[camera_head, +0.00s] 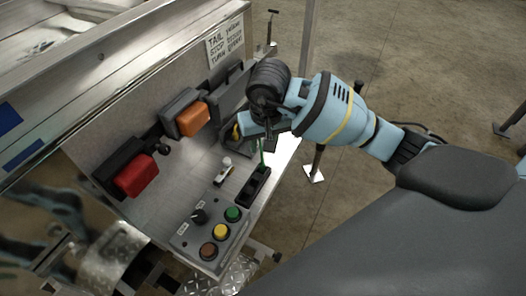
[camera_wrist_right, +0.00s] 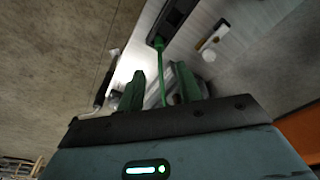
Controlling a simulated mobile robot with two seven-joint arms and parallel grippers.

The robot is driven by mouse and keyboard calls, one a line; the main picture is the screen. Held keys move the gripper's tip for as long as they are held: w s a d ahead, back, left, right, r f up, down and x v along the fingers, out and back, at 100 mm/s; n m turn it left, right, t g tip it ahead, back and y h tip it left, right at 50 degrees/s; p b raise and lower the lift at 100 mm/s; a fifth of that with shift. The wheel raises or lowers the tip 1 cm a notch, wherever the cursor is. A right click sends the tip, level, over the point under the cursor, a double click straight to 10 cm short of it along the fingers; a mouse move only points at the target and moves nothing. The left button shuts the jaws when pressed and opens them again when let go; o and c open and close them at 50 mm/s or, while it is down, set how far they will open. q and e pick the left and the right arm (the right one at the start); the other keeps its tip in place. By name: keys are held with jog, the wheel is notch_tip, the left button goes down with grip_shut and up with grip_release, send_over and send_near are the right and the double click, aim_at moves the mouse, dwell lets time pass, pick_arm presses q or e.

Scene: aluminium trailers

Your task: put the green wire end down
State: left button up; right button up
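The thin green wire (camera_head: 261,152) stands up from a black socket block (camera_head: 254,189) on the metal shelf. In the right wrist view the green wire (camera_wrist_right: 164,75) runs from its end at the dark block (camera_wrist_right: 178,22) down between the fingers. My right gripper (camera_wrist_right: 161,82) has its two fingers apart, one on each side of the wire, with gaps visible. In the head view the wrist of my right arm hides most of the fingers. My left gripper is not in view.
An orange lamp (camera_head: 192,119) and a red lamp (camera_head: 135,175) are on the panel to the left. A control box (camera_head: 181,241) with coloured buttons and a small white-topped part (camera_head: 226,164) are near the block. Open floor (camera_head: 420,60) lies to the right.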

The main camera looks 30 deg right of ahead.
jog(key=shift+s+r, duration=0.2)
jog(key=shift+r, duration=0.9)
jog(key=shift+s+r, duration=0.15)
jog(key=shift+r, duration=0.95)
jog(key=shift+a, duration=0.1)
